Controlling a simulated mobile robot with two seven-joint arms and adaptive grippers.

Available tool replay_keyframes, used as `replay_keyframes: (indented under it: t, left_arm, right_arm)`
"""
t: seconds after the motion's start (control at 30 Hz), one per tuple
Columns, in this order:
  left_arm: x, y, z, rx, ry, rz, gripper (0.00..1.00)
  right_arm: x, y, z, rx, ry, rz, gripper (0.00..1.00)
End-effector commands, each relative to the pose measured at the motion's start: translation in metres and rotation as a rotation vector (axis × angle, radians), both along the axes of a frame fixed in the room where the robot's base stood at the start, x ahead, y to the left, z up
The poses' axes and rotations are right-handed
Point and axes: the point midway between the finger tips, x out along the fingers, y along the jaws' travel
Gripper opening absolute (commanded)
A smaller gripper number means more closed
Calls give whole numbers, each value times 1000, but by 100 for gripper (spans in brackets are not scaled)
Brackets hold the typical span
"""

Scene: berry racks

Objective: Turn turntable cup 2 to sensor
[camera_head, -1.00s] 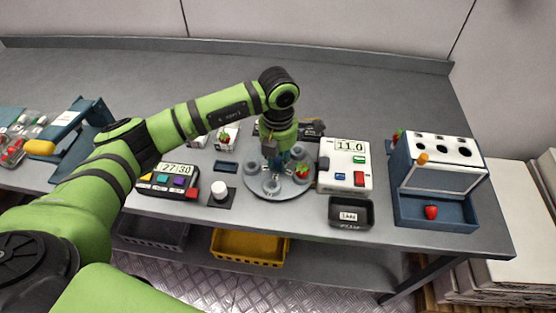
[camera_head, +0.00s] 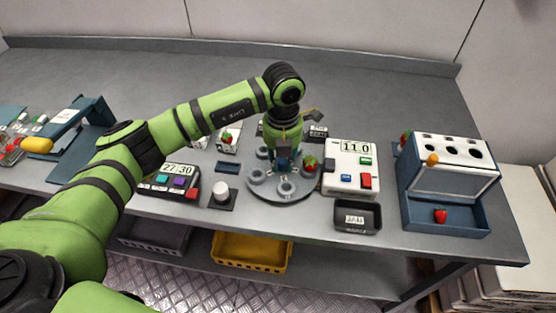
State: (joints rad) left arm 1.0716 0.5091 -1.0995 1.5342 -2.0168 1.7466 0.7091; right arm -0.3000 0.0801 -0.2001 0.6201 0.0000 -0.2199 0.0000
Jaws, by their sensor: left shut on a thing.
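The grey round turntable (camera_head: 268,194) sits on the bench near the middle. Several small grey cups stand around it, one at the front (camera_head: 286,187) and one at the left (camera_head: 257,176). A red strawberry (camera_head: 310,163) sits at its right side, by the white box. Cup numbers are too small to read. My left gripper (camera_head: 284,165) points down over the turntable's middle, shut on what appears to be its centre hub; the fingers mostly hide it. My right gripper is not in view.
A white box (camera_head: 340,160) with a display reading 11.0 stands just right of the turntable. A dark tray (camera_head: 342,217) lies in front of it. A blue rack (camera_head: 440,185) stands further right. A dark button panel (camera_head: 170,182) and a white knob (camera_head: 220,189) are left.

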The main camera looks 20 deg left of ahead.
Motion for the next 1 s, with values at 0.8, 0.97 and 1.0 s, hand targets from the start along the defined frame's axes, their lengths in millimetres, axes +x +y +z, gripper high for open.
replay_keyframes:
  t: [0.8, 0.97, 1.0]
  left_arm:
    - [0, -2, 0, 0, 1, 11, 49]
    - [1, -2, 0, 0, 0, 11, 49]
    - [1, -2, 2, 0, 0, 11, 49]
  right_arm:
    - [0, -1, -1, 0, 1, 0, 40]
    - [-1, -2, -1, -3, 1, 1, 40]
    - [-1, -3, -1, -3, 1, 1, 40]
